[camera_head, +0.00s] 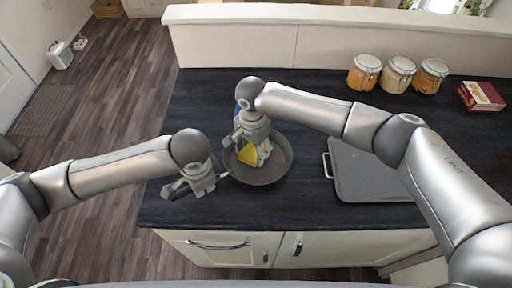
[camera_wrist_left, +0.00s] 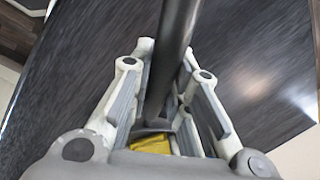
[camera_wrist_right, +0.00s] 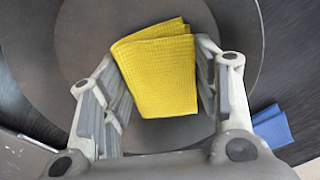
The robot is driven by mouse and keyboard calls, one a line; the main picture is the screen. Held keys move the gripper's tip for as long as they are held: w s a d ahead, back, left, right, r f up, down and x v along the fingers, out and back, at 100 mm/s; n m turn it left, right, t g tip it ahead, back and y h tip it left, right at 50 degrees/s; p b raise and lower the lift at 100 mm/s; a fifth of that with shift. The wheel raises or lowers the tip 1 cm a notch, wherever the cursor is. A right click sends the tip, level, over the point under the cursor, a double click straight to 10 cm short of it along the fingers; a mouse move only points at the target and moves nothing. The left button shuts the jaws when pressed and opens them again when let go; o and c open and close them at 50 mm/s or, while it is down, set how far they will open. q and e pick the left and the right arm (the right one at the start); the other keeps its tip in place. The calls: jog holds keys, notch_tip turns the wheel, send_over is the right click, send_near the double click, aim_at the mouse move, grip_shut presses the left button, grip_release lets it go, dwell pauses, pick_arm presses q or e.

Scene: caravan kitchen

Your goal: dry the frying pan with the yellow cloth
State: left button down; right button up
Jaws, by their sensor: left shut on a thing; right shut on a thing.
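The dark grey frying pan (camera_head: 277,172) sits on the black worktop, and its inside fills much of the right wrist view (camera_wrist_right: 80,50). My left gripper (camera_head: 203,184) is shut on the pan's handle, which runs between its fingers in the left wrist view (camera_wrist_left: 172,55). My right gripper (camera_head: 249,143) is above the pan, shut on the folded yellow cloth (camera_head: 248,155). The cloth (camera_wrist_right: 158,70) shows between its fingers, over the inside of the pan; I cannot tell whether it presses on it. My right gripper partly hides the cloth in the head view.
A small blue cloth-like item (camera_wrist_right: 271,127) lies on the worktop beyond the pan. A grey flat panel with a handle (camera_head: 370,180) is right of the pan. Three jars (camera_head: 397,75) and a red box (camera_head: 482,96) stand at the back right. The worktop's back left is clear.

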aim_at(248, 163)
jog(key=shift+s+a, duration=0.55)
jog(key=shift+a, duration=0.2)
jog(key=shift+s+d+f, duration=0.1)
jog(key=shift+s, duration=1.25)
jog(key=shift+s+d, duration=0.35)
jog(key=shift+d, duration=0.3)
jog(key=shift+s+d, duration=0.35)
jog(key=shift+d, duration=0.3)
jog(key=shift+w+d, duration=0.1)
